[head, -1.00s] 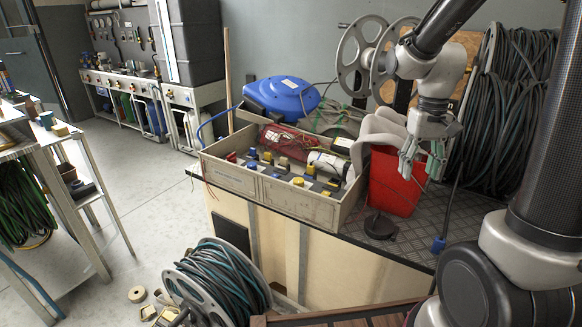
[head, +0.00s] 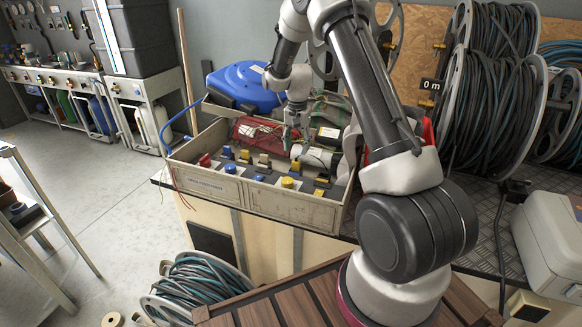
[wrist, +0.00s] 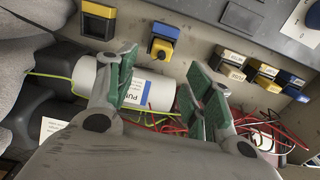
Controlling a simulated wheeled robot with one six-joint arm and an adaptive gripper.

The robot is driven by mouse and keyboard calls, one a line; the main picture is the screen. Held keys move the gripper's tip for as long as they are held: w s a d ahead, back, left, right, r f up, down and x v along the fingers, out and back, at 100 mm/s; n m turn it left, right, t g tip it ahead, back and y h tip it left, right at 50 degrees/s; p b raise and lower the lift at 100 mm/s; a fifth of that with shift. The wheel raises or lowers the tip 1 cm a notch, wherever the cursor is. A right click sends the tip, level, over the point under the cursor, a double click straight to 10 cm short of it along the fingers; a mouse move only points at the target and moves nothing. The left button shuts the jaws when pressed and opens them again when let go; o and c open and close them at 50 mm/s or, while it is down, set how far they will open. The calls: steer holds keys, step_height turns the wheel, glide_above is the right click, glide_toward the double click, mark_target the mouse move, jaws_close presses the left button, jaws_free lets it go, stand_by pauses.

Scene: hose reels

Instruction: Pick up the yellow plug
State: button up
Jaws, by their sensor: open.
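Several yellow plugs or sockets sit in the grey box; which one is meant I cannot tell. In the head view, one round-topped yellow plug (head: 287,182) is near the front wall, with others further back. My gripper (wrist: 165,72) is open and empty, above a white labelled cylinder (wrist: 148,92). In the head view, my gripper (head: 294,138) is over the back of the box.
The grey box (head: 205,184) has raised walls. Red and green wires (wrist: 272,130) and the cylinder lie under my fingers. A blue reel (head: 243,85) stands behind the box. Large hose reels (head: 490,100) stand at the right.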

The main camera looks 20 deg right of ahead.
mark_target(296, 161)
steer(key=f, duration=0.7)
steer(key=shift+s+a+f, duration=0.15)
steer(key=shift+s+a, duration=0.15)
steer(key=c, duration=1.1)
